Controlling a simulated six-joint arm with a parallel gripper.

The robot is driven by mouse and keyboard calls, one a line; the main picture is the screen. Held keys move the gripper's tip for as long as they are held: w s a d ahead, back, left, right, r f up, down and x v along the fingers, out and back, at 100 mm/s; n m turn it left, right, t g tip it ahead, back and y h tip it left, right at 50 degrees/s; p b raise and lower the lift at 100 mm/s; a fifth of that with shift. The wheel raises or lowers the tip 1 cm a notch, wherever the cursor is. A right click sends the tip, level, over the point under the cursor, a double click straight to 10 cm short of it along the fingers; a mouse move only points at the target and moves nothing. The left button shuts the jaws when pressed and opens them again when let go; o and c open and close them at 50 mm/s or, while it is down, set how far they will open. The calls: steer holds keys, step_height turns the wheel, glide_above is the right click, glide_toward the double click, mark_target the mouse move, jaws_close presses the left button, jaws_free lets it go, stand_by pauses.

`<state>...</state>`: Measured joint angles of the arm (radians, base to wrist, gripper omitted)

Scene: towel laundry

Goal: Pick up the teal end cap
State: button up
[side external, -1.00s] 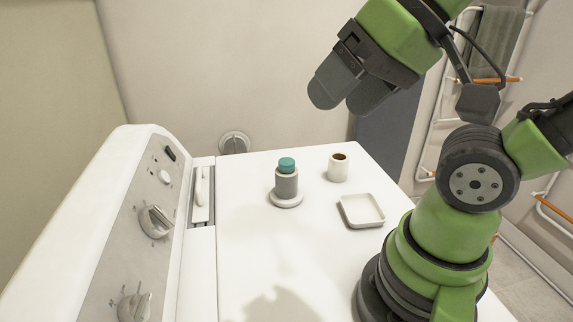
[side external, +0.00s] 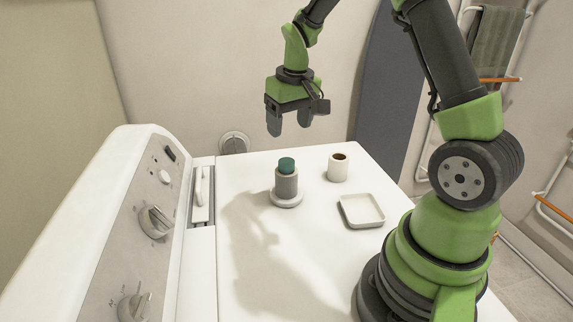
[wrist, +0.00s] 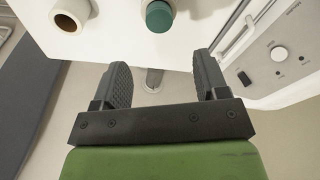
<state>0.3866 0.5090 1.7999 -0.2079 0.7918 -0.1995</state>
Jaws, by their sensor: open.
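The teal end cap (side external: 286,165) sits on top of a grey cylinder (side external: 287,184), which stands upright on a round white base (side external: 287,199) on the white machine top. In the wrist view the teal end cap (wrist: 159,16) shows near the top edge, ahead of the fingers and between their lines. My gripper (side external: 289,130) points down, open and empty, above and apart from the cap in the side view. Its two dark fingers are spread in the wrist view (wrist: 163,78).
A white cup-like cylinder with a brown inside (side external: 338,168) stands right of the grey cylinder. A shallow square white tray (side external: 361,204) lies in front of it. The control panel with knobs (side external: 150,220) rises at the left. The machine top's front is clear.

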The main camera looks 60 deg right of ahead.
mark_target(287, 161)
steer(key=f, duration=0.6)
steer(key=w+f, duration=0.1)
steer(key=f, duration=0.2)
steer(key=shift+d+f, duration=0.2)
steer(key=shift+f, duration=0.1)
steer(key=shift+c, duration=0.2)
steer(key=c, duration=0.9)
